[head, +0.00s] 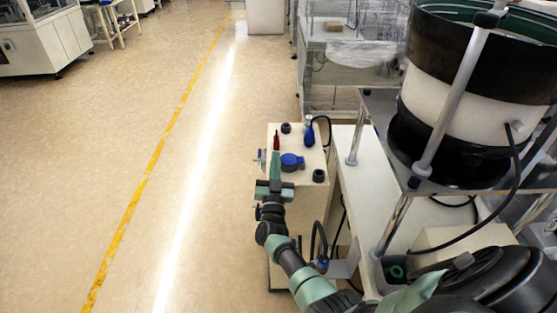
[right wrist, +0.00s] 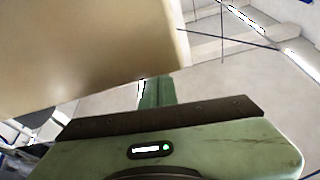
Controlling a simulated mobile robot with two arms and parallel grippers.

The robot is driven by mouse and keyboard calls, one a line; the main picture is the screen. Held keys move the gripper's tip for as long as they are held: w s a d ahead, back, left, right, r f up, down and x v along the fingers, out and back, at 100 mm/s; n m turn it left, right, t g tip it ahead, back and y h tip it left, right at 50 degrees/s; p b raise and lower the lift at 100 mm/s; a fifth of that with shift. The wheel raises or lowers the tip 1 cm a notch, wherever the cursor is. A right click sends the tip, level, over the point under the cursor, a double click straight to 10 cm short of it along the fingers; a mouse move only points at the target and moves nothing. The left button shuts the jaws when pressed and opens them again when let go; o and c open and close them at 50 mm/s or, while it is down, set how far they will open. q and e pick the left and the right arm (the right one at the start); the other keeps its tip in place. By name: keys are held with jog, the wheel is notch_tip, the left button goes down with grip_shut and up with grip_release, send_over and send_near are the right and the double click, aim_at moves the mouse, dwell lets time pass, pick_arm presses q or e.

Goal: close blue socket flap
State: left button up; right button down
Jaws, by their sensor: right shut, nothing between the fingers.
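The blue socket (head: 291,162) is on top of a cream box in the head view, with a rounded blue part facing up. I cannot tell how far its flap stands open. My right gripper (head: 276,158) is shut and empty, just left of the socket; contact cannot be made out. In the right wrist view the shut fingers (right wrist: 156,90) reach past the edge of a blurred cream surface (right wrist: 90,55), and the socket is not seen there. My left gripper is not in view.
The cream box (head: 306,200) also carries a blue plug (head: 308,134) with a black cable, dark round fittings (head: 319,176) and a red part by my fingertips. A large bowl feeder (head: 455,105) stands at right. Floor (head: 90,140) left of the box is clear.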

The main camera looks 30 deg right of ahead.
jog(key=shift+a+f+n+t+y+b, duration=0.15)
jog(key=shift+f+n+y, duration=0.2)
jog(key=shift+n, duration=0.3)
jog(key=shift+d+f+n+t+y+b, duration=0.15)
jog(key=shift+f+n, duration=0.25)
jog(key=shift+n, duration=0.25)
jog(key=shift+a, duration=0.15)
